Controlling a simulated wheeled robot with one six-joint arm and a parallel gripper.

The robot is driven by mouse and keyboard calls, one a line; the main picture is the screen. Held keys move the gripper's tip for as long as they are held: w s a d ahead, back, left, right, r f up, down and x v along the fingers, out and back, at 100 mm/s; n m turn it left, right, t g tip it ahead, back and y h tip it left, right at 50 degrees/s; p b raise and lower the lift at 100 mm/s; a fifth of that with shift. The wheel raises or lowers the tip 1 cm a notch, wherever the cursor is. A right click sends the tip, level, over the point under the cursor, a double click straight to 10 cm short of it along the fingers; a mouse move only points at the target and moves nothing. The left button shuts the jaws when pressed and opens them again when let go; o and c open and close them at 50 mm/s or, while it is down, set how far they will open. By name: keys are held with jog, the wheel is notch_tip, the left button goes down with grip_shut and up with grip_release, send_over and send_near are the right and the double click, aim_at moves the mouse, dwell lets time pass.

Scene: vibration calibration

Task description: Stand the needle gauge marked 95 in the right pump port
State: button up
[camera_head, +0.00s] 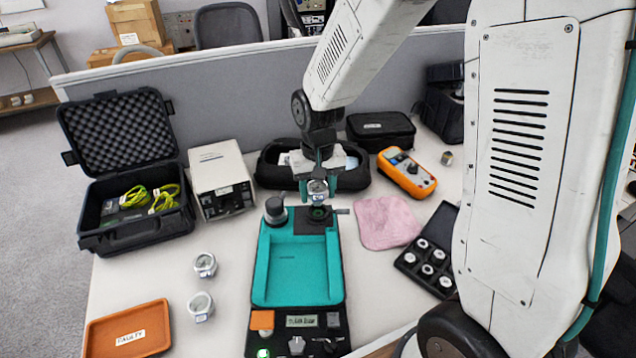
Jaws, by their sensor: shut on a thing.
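The pump is a teal and black unit (338,265) in the middle of the table. A dark round knob-like piece (275,208) stands at its back left. The right pump port (319,213) is a dark round fitting at its back right. My gripper (318,182) is shut on a small round silver gauge (318,189), held right above or at the right port. I cannot tell whether the gauge touches the port, and its marking is too small to read. Two more round gauges lie left of the pump, one farther back (204,264) and one nearer (200,305); their numbers are not legible.
An orange tray labelled FAULTY (97,345) is at the front left. An open black case (130,232) and a white box (217,170) stand at the back left. A pink cloth (386,222), orange multimeter (407,174) and black fittings tray (408,262) are right of the pump.

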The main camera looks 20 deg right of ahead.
jog(key=shift+f, duration=1.5)
jog(key=shift+f, duration=0.3)
jog(key=o, duration=1.1)
jog(key=shift+o, duration=0.2)
